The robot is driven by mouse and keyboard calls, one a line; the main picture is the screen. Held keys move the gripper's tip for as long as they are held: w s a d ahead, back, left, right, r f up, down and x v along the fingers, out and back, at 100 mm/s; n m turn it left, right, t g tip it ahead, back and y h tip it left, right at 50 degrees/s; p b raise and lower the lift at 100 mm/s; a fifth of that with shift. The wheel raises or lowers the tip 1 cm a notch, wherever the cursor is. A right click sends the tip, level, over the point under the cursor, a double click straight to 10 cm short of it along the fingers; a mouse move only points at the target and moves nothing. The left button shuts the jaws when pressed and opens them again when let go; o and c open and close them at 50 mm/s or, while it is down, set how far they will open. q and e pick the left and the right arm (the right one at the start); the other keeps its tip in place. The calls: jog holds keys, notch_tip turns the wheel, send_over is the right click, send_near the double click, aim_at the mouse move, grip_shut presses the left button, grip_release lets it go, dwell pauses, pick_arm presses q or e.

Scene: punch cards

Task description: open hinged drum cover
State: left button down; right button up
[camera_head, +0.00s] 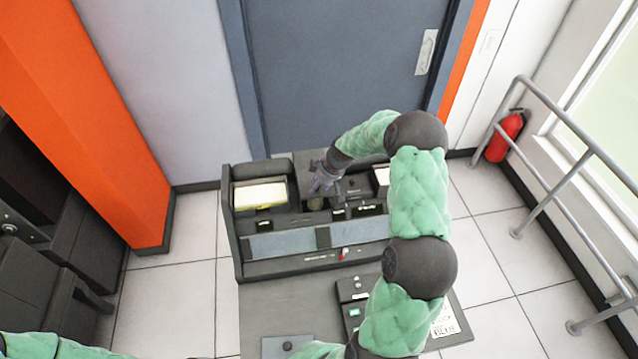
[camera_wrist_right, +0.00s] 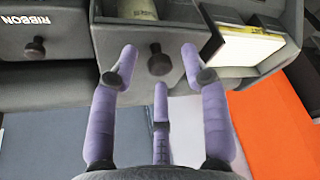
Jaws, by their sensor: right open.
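My right gripper (camera_head: 324,182) is over the middle of the dark desk-top machine (camera_head: 300,262) in the head view. In the right wrist view its purple fingers (camera_wrist_right: 160,62) are spread open. Two fingertips lie left and right of a round dark knob (camera_wrist_right: 160,65) and the third is below it. I cannot tell whether any finger touches the knob. The knob sits on a grey panel (camera_wrist_right: 110,45), which looks like the drum cover and appears shut. A pale cylinder (camera_wrist_right: 140,8) shows just behind the panel. My left gripper is not in view.
A card stack (camera_wrist_right: 245,45) sits in a tray beside the panel; it also shows in the head view (camera_head: 260,194). A second knob (camera_wrist_right: 35,46) is on a neighbouring front marked RIBBON. A grey door (camera_head: 340,60) stands behind; a railing (camera_head: 570,180) is at right.

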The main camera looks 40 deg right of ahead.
grip_shut()
jog(key=shift+r, duration=0.1)
